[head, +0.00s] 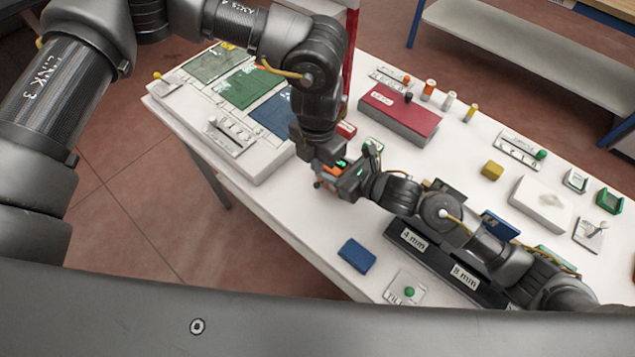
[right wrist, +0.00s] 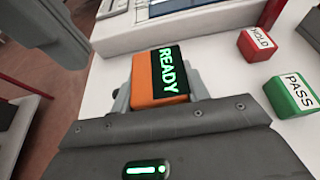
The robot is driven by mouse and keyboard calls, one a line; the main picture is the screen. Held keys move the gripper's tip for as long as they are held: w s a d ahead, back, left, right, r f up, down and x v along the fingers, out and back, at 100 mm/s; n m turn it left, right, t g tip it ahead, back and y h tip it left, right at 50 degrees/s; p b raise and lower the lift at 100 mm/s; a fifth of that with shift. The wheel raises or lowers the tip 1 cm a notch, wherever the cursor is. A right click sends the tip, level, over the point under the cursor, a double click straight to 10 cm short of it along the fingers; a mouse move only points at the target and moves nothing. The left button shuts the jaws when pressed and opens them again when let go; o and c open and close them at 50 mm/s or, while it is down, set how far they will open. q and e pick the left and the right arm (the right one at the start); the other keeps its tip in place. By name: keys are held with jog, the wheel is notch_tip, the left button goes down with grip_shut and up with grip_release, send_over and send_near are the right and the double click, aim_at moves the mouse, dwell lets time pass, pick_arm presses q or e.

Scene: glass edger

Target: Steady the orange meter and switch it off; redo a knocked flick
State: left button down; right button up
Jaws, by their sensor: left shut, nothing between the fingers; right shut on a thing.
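The orange meter (right wrist: 152,90) is in the right wrist view, with a dark screen reading READY in lit green letters. My right gripper (right wrist: 160,88) is shut on the meter, with its fingers at the meter's sides. In the head view the meter (head: 333,170) is mostly hidden between my two grippers. My left gripper (head: 326,165) is shut and empty, close by the meter; its fingertips are hard to make out. A grey part of my left arm (right wrist: 45,25) shows at the upper left of the right wrist view. The meter's switch cannot be made out.
A red HOLD block (right wrist: 258,46) and a green PASS block (right wrist: 292,95) stand right of the meter. A white panel with coloured fields (head: 243,88) lies behind. A dark rack (head: 440,262) is under my right arm. A blue block (head: 356,254) lies near the front edge.

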aim_at(317, 183)
pick_arm(q)
jog(key=shift+f, duration=0.1)
jog(key=shift+f, duration=2.3)
jog(key=shift+f, duration=0.1)
notch_tip(317, 183, down, 2)
jog(key=shift+s+f, duration=0.1)
jog(key=shift+f, duration=0.35)
jog(key=shift+r, duration=0.1)
notch_tip(317, 183, up, 7)
jog(key=shift+s+a, duration=0.35)
jog(key=shift+s, duration=0.05)
dwell(0.3)
